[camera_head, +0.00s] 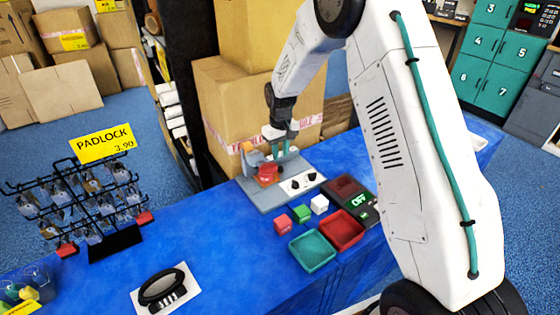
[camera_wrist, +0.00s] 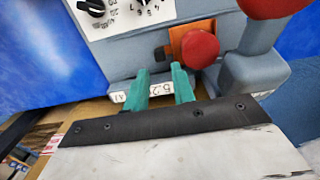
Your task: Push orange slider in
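The orange slider (camera_wrist: 178,36) sits in a grey fixture (camera_wrist: 236,72) in the wrist view, partly covered by a round red knob (camera_wrist: 200,48). A dark block lies at its left edge. My gripper (camera_wrist: 160,70) has two teal fingers with a gap between them and nothing held. The fingertips are at the near edge of the fixture, just below the slider in the picture; I cannot tell whether they touch it. In the head view my gripper (camera_head: 281,153) is low over the grey board (camera_head: 263,198), beside the red knob (camera_head: 267,171). The slider is hard to make out there.
A white dial panel (camera_head: 302,183) is on the board. Red, green and white cubes, a green tray (camera_head: 312,251) and a red tray (camera_head: 342,231) are in front. A padlock rack (camera_head: 100,205) stands left. Cardboard boxes (camera_head: 225,105) are behind the board.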

